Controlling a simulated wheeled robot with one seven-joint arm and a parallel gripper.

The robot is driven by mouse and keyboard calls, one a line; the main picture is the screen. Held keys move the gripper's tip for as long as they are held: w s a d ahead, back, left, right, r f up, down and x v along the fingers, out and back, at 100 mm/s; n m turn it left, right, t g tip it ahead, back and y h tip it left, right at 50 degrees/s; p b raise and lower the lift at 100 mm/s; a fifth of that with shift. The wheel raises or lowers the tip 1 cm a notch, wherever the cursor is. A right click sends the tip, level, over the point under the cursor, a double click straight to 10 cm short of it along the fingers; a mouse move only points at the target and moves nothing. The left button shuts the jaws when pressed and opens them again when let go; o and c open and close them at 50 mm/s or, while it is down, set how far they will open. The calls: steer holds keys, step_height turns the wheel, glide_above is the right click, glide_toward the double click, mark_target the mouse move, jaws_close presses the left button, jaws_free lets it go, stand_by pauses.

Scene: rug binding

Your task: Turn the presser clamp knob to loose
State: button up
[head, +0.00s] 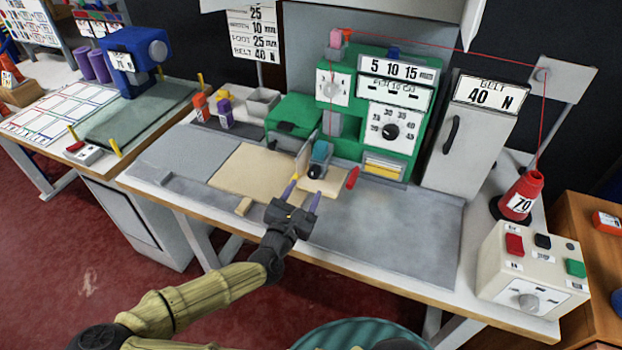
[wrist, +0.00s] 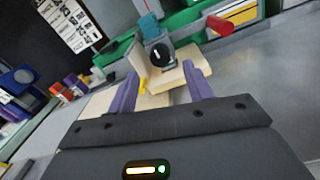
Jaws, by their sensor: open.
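In the wrist view the knob (wrist: 160,54) shows a pale pointer line, roughly upright in that picture. No label beside it can be read. My gripper (head: 303,194) is open and empty, with its two purple fingers pointing at the knob from the front. In the wrist view the knob lies beyond and between the fingertips (wrist: 162,72), apparently not touched.
A red handle (head: 352,178) sticks out just right of the knob. A pale upright plate (head: 302,153) stands close on its left. The green machine (head: 345,125) carries another dial (head: 390,131) above. The grey tabletop (head: 390,222) at right front is clear.

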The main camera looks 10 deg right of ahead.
mark_target(313, 175)
steer(key=x, duration=0.5)
steer(key=shift+w+d, duration=0.2)
steer(key=shift+w, duration=0.1)
steer(key=c, duration=1)
